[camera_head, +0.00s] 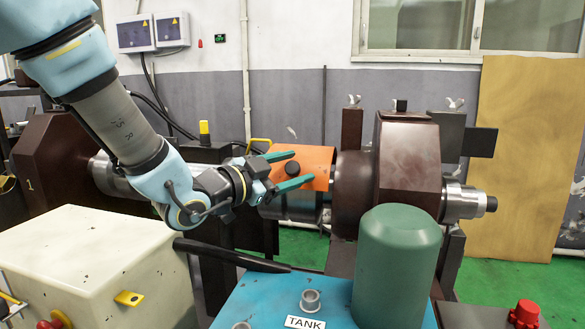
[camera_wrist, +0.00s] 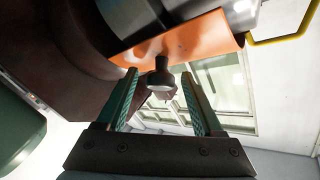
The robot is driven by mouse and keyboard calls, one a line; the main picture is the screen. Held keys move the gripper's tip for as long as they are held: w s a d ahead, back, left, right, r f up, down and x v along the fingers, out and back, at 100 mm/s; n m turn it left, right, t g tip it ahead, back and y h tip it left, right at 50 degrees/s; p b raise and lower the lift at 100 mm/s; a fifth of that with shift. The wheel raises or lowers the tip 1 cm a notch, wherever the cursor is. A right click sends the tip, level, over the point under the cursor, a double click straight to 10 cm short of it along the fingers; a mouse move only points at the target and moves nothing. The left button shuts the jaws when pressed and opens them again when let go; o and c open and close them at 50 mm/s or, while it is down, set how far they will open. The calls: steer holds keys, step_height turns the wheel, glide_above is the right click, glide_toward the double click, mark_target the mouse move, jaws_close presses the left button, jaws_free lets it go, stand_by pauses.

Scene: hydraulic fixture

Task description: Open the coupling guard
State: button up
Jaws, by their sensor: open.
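The coupling guard is an orange curved cover (camera_head: 312,164) over the shaft, left of the dark brown housing in the head view. It also shows as an orange strip (camera_wrist: 195,40) across the top of the wrist view. A black knob (camera_head: 293,168) stands out from its face; in the wrist view the knob (camera_wrist: 160,75) lies between the fingertips. My gripper (camera_head: 287,171) is open, with its two green fingers on either side of the knob. In the wrist view my gripper (camera_wrist: 160,90) shows clear gaps beside the knob, and I see no contact.
A dark brown housing (camera_head: 408,160) stands right of the guard. A green cylinder (camera_head: 395,265) and a blue tank top (camera_head: 268,300) are in front, below my gripper. A cream cabinet (camera_head: 95,262) is at the lower left. A yellow handle (camera_wrist: 285,38) is near the guard.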

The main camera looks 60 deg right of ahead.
jaws_close()
stand_by(0.4)
stand_by(0.9)
